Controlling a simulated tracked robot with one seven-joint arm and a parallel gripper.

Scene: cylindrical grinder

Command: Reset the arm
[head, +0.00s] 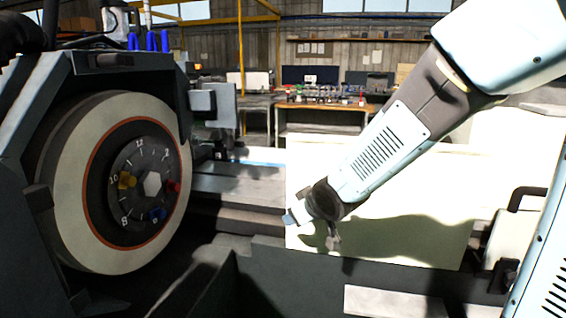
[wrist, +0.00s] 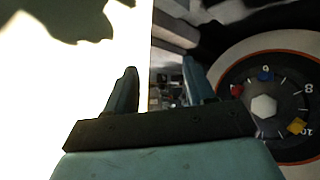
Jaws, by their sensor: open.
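My arm reaches down from the upper right in the head view. My gripper (head: 290,218) is at its lower left end, small and partly hidden by the wrist, in front of a pale panel and to the right of the grinding wheel. In the wrist view my gripper (wrist: 160,70) shows two fingers apart with nothing between them. The large pale grinding wheel (head: 82,195) stands at the left. Its dark numbered dial (head: 130,158) carries a yellow, a red and a blue piece around a hexagonal centre. The dial (wrist: 282,96) also shows upside down at the right of the wrist view.
The pale panel (head: 400,180) stands behind my arm. The dark machine housing (head: 25,130) frames the wheel, and a dark machine edge (head: 270,272) crosses the foreground. A wooden workbench (head: 325,107) with small items stands in the background.

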